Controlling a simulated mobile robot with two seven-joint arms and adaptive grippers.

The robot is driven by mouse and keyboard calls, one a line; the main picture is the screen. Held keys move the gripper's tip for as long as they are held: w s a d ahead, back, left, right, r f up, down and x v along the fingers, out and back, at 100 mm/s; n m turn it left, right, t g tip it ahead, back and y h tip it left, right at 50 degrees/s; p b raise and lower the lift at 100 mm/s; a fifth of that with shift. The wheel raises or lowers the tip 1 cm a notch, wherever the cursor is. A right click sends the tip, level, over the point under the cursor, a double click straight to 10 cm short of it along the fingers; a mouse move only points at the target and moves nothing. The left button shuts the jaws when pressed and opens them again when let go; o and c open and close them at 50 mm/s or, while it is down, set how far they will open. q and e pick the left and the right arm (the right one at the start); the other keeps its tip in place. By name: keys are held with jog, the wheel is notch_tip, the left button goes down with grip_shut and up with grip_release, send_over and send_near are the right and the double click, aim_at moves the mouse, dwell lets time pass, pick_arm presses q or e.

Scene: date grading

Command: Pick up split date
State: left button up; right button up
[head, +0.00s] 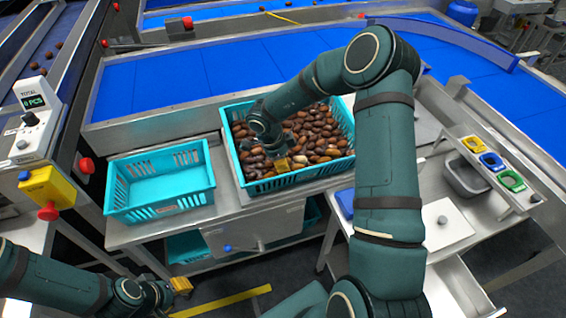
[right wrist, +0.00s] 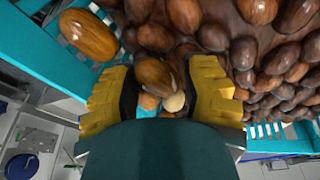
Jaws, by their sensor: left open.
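Several brown dates (head: 322,133) fill the teal crate (head: 349,122) in the head view. My right gripper (head: 282,165) reaches down into the crate's near left part. In the right wrist view its yellow fingers (right wrist: 160,95) stand apart, with a brown date (right wrist: 154,74) and a smaller pale tan piece (right wrist: 174,101) showing between them. I cannot tell whether the fingers touch either one, or which date is split. A large light-brown date (right wrist: 88,34) lies near the crate wall. My left gripper (head: 181,285) is open and empty at the lower left, away from the crates.
A blue conveyor (head: 190,75) runs behind. At right are a grey bin (head: 467,178) and coloured tags (head: 491,161). A counter reading "0 PCS" (head: 33,101) is at left.

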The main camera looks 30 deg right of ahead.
jog(key=shift+s+f, duration=0.15)
jog(key=shift+f, duration=0.1)
jog(key=shift+c, duration=0.8)
jog(key=shift+r, duration=0.55)
jog(key=r+p, duration=0.1)
jog(key=r, duration=0.2)
jog(key=r+p, duration=0.1)
jog(key=r, duration=0.5)
jog(key=shift+w+r+p, duration=0.15)
jog(key=shift+w+p, duration=0.1)
jog(key=shift+p, duration=0.15)
